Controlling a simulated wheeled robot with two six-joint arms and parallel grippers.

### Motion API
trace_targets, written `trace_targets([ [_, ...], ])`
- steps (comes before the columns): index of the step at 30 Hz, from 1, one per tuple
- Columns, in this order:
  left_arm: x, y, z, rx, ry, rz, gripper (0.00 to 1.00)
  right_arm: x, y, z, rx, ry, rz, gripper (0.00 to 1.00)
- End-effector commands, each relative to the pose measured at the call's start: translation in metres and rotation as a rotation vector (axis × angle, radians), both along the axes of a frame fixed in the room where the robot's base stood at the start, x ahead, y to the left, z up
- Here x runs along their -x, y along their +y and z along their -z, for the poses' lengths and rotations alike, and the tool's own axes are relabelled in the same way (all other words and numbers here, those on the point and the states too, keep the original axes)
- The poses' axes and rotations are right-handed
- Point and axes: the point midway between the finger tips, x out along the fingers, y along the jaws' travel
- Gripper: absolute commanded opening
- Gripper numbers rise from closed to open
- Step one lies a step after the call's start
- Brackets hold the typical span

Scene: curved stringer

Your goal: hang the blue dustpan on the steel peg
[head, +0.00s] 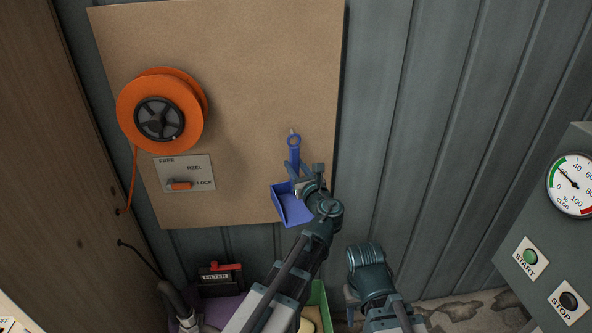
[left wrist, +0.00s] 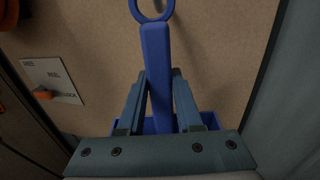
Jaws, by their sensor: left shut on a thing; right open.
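The blue dustpan (head: 290,208) hangs upright in front of the brown board, pan down and handle up. My left gripper (head: 296,178) is shut on its handle; the left wrist view shows the handle (left wrist: 157,65) between both fingers (left wrist: 159,78). The ring at the handle's top (left wrist: 152,10) is cut off by that view's upper edge. The steel peg (head: 292,131) shows as a small light tip at the ring in the head view. I cannot tell whether the ring is around it. My right gripper (head: 352,298) is low, right of the left arm, open and apart from the dustpan; its fingers are mostly hidden.
An orange hose reel (head: 187,92) and a FREE/LOCK lever plate (head: 198,163) are on the board (head: 250,60), left of the dustpan. A dark FILTER box (head: 220,282) and a green bin (head: 321,298) are below. A gauge panel (head: 540,215) stands at right.

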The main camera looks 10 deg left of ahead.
Motion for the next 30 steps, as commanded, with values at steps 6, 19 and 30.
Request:
trace_targets([
  [6, -0.013, 0.004, 0.001, 0.000, 0.000, -0.001, 0.00, 0.000, 0.000, 0.001, 0.000, 0.000, 0.000, 0.50],
  [19, -0.037, 0.012, 0.002, 0.000, 0.000, -0.001, 0.00, 0.000, 0.000, 0.002, 0.000, 0.000, 0.000, 0.50],
  [30, -0.050, 0.017, 0.009, 0.000, 0.000, 0.000, 0.00, 0.000, 0.000, 0.009, 0.000, 0.000, 0.000, 0.50],
])
